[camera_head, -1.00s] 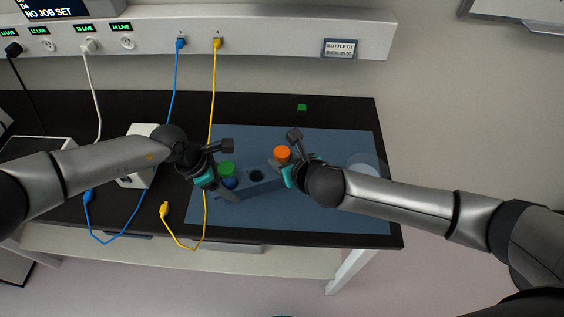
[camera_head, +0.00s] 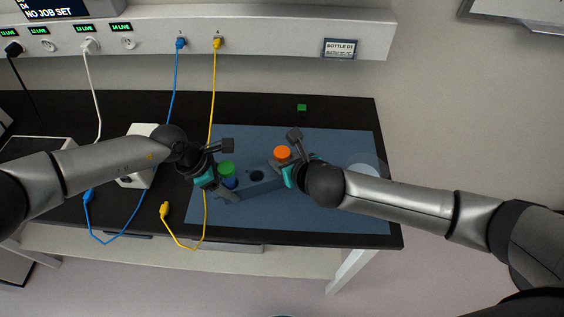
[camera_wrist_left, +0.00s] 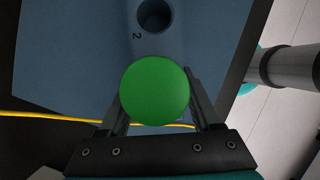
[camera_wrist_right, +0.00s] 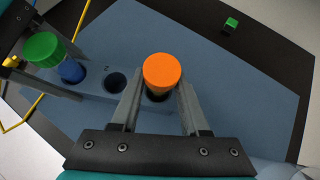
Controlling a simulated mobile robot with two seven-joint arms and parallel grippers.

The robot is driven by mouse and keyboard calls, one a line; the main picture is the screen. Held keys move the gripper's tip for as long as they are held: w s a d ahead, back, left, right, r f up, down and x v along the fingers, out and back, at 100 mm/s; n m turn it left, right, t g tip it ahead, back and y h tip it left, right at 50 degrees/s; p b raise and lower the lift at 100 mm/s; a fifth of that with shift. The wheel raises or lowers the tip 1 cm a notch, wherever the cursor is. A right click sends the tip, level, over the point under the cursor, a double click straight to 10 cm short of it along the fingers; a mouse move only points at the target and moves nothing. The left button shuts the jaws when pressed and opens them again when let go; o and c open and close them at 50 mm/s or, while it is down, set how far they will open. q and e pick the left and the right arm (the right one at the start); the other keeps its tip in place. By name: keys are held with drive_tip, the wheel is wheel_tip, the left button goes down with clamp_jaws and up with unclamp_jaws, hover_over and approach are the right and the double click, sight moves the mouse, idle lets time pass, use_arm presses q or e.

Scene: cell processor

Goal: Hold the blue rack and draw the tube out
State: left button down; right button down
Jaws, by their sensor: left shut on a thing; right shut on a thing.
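The blue rack (camera_head: 262,187) lies on the mat. An empty hole marked 2 shows in its top (camera_wrist_left: 155,14). A green-capped tube (camera_head: 227,169) with a blue body stands in its left end. My left gripper (camera_head: 228,190) is shut on that end, its fingers on either side of the rack, with the green cap (camera_wrist_left: 155,90) between them in the left wrist view. An orange-capped tube (camera_wrist_right: 162,71) stands at the rack's other end. My right gripper (camera_wrist_right: 160,92) is shut on it below the cap; the fingers hide part of the rack.
A small green block (camera_head: 302,107) lies on the dark table behind the blue mat (camera_head: 340,215). Blue (camera_head: 125,228) and yellow (camera_head: 190,245) cables hang down at the left. The mat's right part is mostly clear.

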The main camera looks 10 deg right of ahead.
drive_tip(key=shift+r, duration=0.75)
drive_tip(key=shift+r, duration=2.6)
wheel_tip(320, 180, up, 7)
use_arm(q)
unclamp_jaws()
